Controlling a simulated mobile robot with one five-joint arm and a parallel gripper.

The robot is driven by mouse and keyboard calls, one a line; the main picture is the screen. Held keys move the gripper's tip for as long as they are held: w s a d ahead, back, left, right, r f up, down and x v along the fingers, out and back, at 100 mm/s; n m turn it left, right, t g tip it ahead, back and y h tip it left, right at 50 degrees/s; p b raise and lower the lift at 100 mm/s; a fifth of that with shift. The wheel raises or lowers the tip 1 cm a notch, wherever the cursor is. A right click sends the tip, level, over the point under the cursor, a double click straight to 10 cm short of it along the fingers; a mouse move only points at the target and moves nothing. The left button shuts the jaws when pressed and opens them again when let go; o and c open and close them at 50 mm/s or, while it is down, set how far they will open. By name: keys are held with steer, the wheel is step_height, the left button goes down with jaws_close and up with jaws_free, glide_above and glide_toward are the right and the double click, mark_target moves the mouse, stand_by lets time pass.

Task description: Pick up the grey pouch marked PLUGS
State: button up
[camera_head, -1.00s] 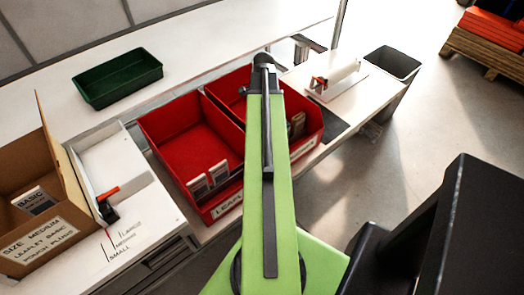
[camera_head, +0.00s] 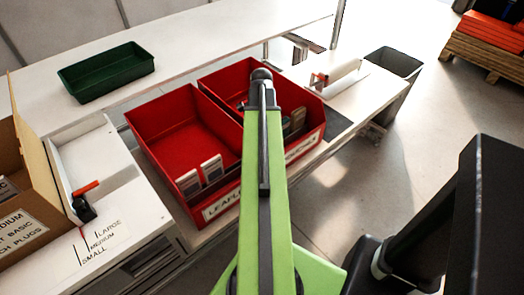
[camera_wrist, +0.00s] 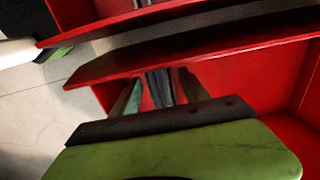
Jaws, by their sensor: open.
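The right red bin (camera_head: 222,83) holds small upright pouches against its front wall, just right of my arm. A greyish pouch (camera_head: 298,118) shows there in the head view; no PLUGS marking is readable. In the head view my arm reaches over this bin and hides my gripper. In the wrist view my gripper (camera_wrist: 160,77) is open, its two fingers pointing into a red bin past its wall. A narrow grey upright shape (camera_wrist: 158,88) shows between the fingers, probably a pouch. I cannot tell whether the fingers touch it.
The left red bin (camera_head: 160,112) holds white leaflets (camera_head: 212,168). A green tray (camera_head: 105,72) stands behind on the bench. A cardboard box (camera_head: 35,165) and a white tray with an orange-handled tool are at left.

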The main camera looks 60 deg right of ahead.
steer(key=f+b, duration=0.5)
steer(key=shift+s+d+f, duration=0.15)
steer(key=shift+d+f, duration=0.1)
steer(key=shift+d, duration=0.05)
steer(key=shift+r, duration=0.2)
jaws_close()
